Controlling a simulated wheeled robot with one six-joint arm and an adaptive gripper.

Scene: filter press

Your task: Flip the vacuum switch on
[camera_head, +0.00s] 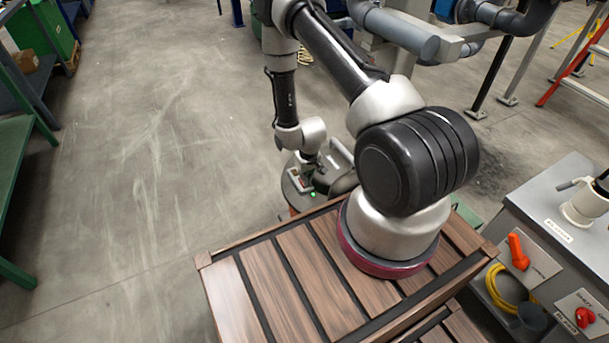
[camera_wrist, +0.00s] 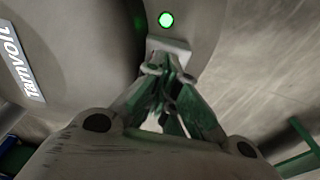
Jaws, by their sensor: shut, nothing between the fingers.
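The vacuum (camera_head: 342,180) is a dark rounded machine on the floor, partly hidden behind my arm in the head view. A small green light on it (camera_wrist: 166,19) is lit. Below the light in the wrist view is a pale grey plate (camera_wrist: 181,46), which seems to carry the switch. My gripper (camera_wrist: 166,72) is shut and empty, its tips at or very near this plate. The fingers hide the switch lever, so I cannot tell its position or whether they touch it. In the head view my gripper (camera_head: 309,168) is small, just above the vacuum.
A grey cabinet (camera_head: 555,200) at the right carries an orange rotary handle (camera_head: 518,251) and a red one (camera_head: 585,317). Grey pipes (camera_head: 405,30) stand at the back. A green bench (camera_head: 14,170) is at the left. The floor (camera_head: 150,180) between is clear.

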